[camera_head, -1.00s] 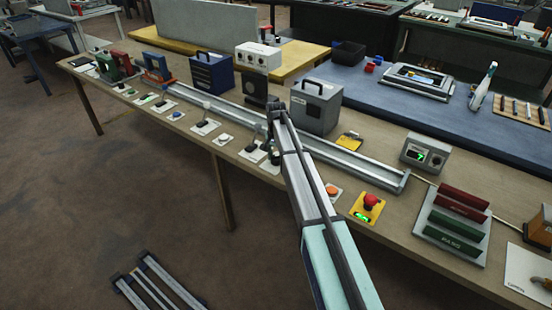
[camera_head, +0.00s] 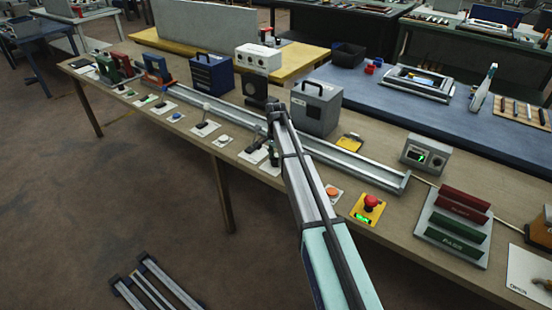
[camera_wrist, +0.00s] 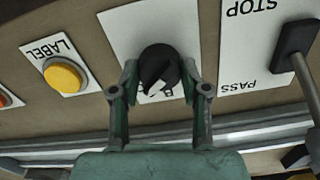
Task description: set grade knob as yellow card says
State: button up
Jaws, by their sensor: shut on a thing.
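A black round knob (camera_wrist: 158,70) with a pale pointer sits on a white plate (camera_wrist: 125,22) in the wrist view. My gripper (camera_wrist: 157,80) is shut on the knob, with one finger on each side of it. Part of a letter B shows on the plate below the knob; the other markings are hidden. In the head view my arm covers most of the knob and my gripper (camera_head: 273,152). A yellow card (camera_head: 349,143) lies on the bench behind the rail, right of the grey box; its writing is too small to read.
A yellow LABEL button (camera_wrist: 63,76) is left of the knob in the wrist view, and a black lever (camera_wrist: 296,40) on a STOP/PASS plate is to its right. A metal rail (camera_head: 335,155) runs behind the controls. A red emergency button (camera_head: 371,202) stands to the right.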

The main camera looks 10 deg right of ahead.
aim_at(276, 158)
jog(key=shift+f, duration=0.1)
jog(key=o, duration=1.1)
jog(key=shift+o, duration=0.2)
notch_tip(276, 158, up, 12)
